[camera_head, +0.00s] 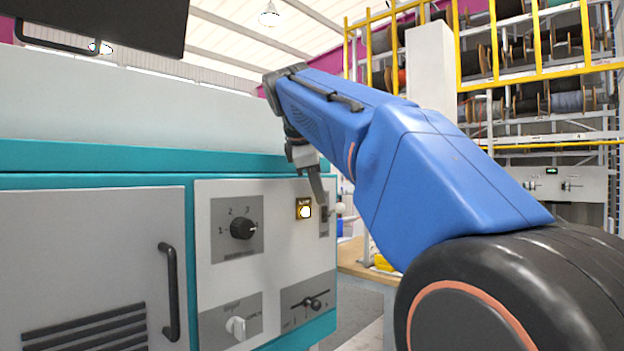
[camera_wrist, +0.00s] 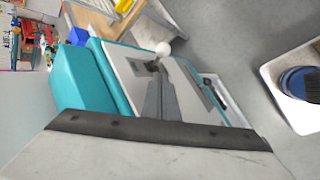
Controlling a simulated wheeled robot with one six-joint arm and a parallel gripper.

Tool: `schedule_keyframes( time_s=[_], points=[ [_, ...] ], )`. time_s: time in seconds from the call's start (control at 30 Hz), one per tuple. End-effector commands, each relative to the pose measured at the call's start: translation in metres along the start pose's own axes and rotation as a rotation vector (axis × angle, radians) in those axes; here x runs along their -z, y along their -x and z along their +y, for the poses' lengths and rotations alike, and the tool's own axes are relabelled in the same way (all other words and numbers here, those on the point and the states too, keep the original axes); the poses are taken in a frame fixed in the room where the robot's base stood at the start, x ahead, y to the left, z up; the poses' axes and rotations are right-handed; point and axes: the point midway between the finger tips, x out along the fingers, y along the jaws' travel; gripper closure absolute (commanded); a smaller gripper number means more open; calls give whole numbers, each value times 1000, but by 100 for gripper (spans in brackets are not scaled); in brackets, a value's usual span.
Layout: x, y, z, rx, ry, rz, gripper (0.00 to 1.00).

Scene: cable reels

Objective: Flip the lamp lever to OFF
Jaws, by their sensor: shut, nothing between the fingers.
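The lamp lever (camera_head: 340,208) has a white ball knob and sits on a narrow dark plate at the right edge of the grey control panel (camera_head: 270,275). Its white knob (camera_wrist: 162,48) also shows in the wrist view, just beyond my fingertips. A lit yellow lamp (camera_head: 304,209) is just left of the lever. My gripper (camera_head: 321,199) is shut and empty, pointing down at the lever plate. The fingertips (camera_wrist: 153,66) overlap the lever's base in the wrist view; I cannot tell whether they touch it. The plate's lettering is too small to read.
The panel also bears a black rotary knob (camera_head: 243,228), a white knob (camera_head: 236,327) and a black slider lever (camera_head: 313,303). A black door handle (camera_head: 170,291) stands out at left. A wooden table (camera_head: 352,258) stands behind. A blue round container (camera_wrist: 300,84) is at right.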

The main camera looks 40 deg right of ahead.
Motion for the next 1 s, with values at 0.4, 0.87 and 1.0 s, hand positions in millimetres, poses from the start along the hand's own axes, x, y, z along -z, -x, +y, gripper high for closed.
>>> schedule_keyframes(
  time_s=[0.4,0.87,1.0],
  points=[
    [-21,-20,0,0,0,-1,100],
    [-22,-21,0,-2,-1,1,100],
    [-23,-21,-1,-13,-12,11,100]
  ],
)
